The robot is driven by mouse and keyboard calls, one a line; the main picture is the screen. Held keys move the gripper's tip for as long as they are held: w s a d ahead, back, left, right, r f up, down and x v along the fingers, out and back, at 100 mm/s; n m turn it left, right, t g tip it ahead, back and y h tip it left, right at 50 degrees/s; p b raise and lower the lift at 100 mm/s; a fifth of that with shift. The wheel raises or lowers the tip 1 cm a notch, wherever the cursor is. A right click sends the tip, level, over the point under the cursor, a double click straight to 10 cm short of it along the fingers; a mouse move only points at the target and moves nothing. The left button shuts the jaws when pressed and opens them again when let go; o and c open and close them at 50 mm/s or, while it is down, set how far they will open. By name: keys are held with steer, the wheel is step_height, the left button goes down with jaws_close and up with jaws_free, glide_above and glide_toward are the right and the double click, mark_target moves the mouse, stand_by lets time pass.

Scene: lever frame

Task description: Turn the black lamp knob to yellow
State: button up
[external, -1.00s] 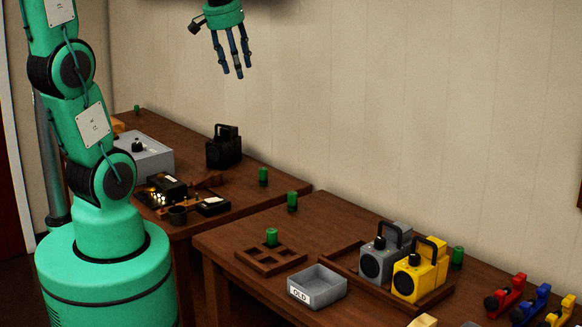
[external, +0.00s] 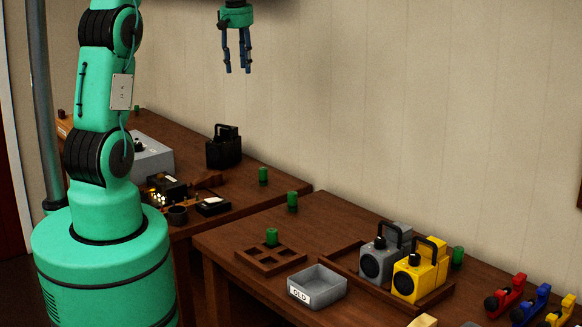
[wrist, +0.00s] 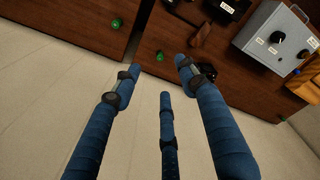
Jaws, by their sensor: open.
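The black lamp (external: 223,147) stands upright near the back edge of the left table, by the wall, with a handle on top. Its knob cannot be made out. My gripper (external: 238,71) is open and empty, high above the tables and well above the lamp. In the wrist view its three blue fingers (wrist: 160,75) are spread apart with nothing between them. A dark shape beside the right finger in the wrist view may be the lamp, but the finger partly hides it.
A grey box (wrist: 275,40) with knobs stands on the left table (external: 270,187). Green cylinders (external: 292,201) stand on both tables. The right table holds a grey lamp (external: 380,255), a yellow lamp (external: 415,278) and a grey bin (external: 318,287) marked OLD. A gap separates the tables.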

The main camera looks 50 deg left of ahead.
steer(key=w+a+f+n+p, duration=0.25)
steer(key=a+f, duration=0.35)
steer(key=a, duration=0.4)
steer(key=n+g+p, duration=0.1)
steer(key=n+p, duration=0.4)
steer(key=n, duration=0.1)
glide_above(218, 135)
step_height(218, 135, down, 13)
steer(key=shift+f+h, duration=0.15)
steer(key=shift+h, duration=0.15)
steer(key=shift+f, duration=0.1)
steer(key=shift+f+p, duration=0.7)
steer(key=shift+f, duration=6.1)
jaws_close()
